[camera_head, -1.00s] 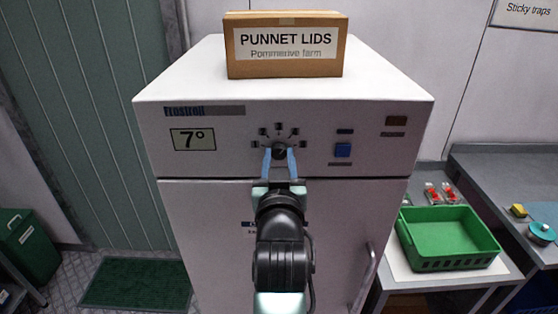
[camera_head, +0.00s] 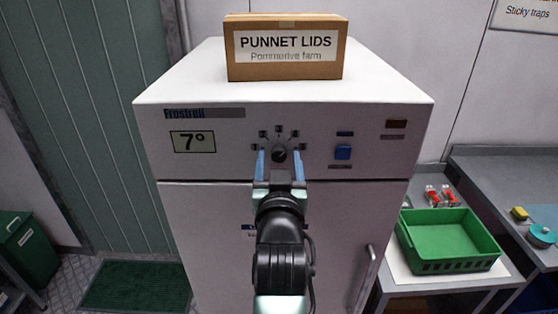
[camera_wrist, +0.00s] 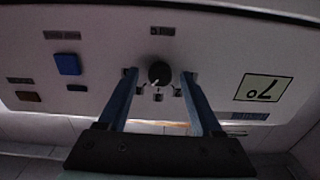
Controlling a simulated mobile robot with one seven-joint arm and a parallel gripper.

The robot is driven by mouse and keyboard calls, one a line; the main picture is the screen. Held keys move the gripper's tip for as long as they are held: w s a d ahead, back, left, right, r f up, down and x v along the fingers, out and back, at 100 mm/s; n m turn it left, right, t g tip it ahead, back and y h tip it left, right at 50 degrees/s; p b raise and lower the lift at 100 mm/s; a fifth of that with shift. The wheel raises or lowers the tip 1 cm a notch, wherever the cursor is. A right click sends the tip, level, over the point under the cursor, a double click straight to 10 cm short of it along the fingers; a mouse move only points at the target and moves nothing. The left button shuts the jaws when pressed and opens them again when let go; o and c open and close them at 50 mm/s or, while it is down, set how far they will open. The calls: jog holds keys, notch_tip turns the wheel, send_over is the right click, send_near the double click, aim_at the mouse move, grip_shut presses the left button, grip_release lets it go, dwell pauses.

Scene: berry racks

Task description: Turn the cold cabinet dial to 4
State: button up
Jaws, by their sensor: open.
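The cold cabinet dial (camera_head: 279,155) is a small round dark knob on the white cabinet's (camera_head: 220,160) upper front panel. Several small dark marks arc above it, too small to read. In the wrist view, which is upside down, the dial (camera_wrist: 160,72) has a white pointer toward the lower left, matching upper right on the upright panel. My gripper (camera_head: 280,161) is open, with one blue finger on each side of the dial and a gap to both. Its fingers also flank the dial in the wrist view (camera_wrist: 159,82). The display (camera_head: 194,142) reads 7°.
A blue button (camera_head: 343,152) sits right of the dial. A cardboard box labelled PUNNET LIDS (camera_head: 285,70) stands on the cabinet. The door handle (camera_head: 363,280) is lower right. A green crate (camera_head: 450,266) stands on the right-hand table.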

jog(key=shift+s+f, duration=0.15)
jog(key=shift+s, duration=0.3)
jog(key=s+b, duration=0.4)
jog(key=s, duration=0.8)
jog(key=s+r+t, duration=0.3)
jog(key=r, duration=0.6)
jog(key=s+r+t, duration=0.3)
jog(key=s+r, duration=0.1)
jog(key=r, duration=0.6)
jog(key=s+r+t, duration=0.3)
jog(key=r, duration=0.7)
jog(key=shift+s+a, duration=0.15)
jog(key=shift+s, duration=0.2)
